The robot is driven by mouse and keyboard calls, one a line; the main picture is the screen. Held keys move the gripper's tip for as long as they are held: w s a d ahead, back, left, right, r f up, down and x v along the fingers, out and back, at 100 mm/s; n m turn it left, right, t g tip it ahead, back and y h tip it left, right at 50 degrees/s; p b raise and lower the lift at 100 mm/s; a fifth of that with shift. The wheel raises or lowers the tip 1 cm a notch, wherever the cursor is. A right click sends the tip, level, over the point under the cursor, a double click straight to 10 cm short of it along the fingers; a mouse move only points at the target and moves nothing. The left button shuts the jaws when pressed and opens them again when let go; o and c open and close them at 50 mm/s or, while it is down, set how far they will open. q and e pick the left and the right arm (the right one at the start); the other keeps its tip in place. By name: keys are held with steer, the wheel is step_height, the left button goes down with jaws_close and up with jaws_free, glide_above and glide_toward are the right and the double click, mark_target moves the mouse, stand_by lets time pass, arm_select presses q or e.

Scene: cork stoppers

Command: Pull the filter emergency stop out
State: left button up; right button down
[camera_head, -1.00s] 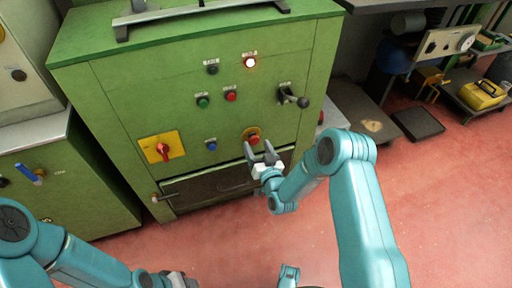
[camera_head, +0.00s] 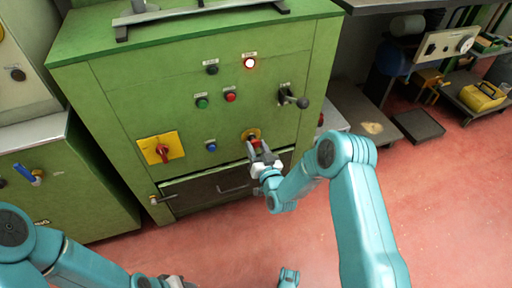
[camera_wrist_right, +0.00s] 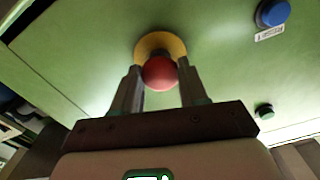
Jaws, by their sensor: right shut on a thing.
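The filter emergency stop is a red mushroom button on a round yellow plate (camera_head: 252,133) on the front of the green cabinet. In the right wrist view its red head (camera_wrist_right: 159,73) sits between my two fingers, with the yellow plate (camera_wrist_right: 152,44) behind it. My right gripper (camera_head: 258,147) is shut on the red head; it also shows in the right wrist view (camera_wrist_right: 158,88). The fingers hide part of the button in the head view. My left gripper (camera_head: 176,282) is low at the bottom edge, mostly cut off, and its fingers cannot be made out.
A blue button (camera_head: 211,146) and a yellow-backed red rotary switch (camera_head: 161,148) lie left of the stop. A black-knobbed lever (camera_head: 293,98) sticks out above right. A lit lamp (camera_head: 250,63) is higher up. A drawer with a handle (camera_head: 233,187) is below.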

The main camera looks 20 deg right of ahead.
steer(key=shift+s+f, duration=0.2)
steer(key=shift+s, duration=0.05)
steer(key=c, duration=0.8)
jaws_free()
steer(key=shift+o, duration=1.1)
steer(key=shift+r, duration=0.2)
steer(key=shift+f, duration=0.1)
steer(key=shift+s, duration=0.3)
steer(key=s+p, duration=0.3)
steer(key=s, duration=1.2)
steer(key=shift+s+d+p, duration=0.25)
steer(key=shift+s+p, duration=0.1)
steer(key=shift+p, duration=0.05)
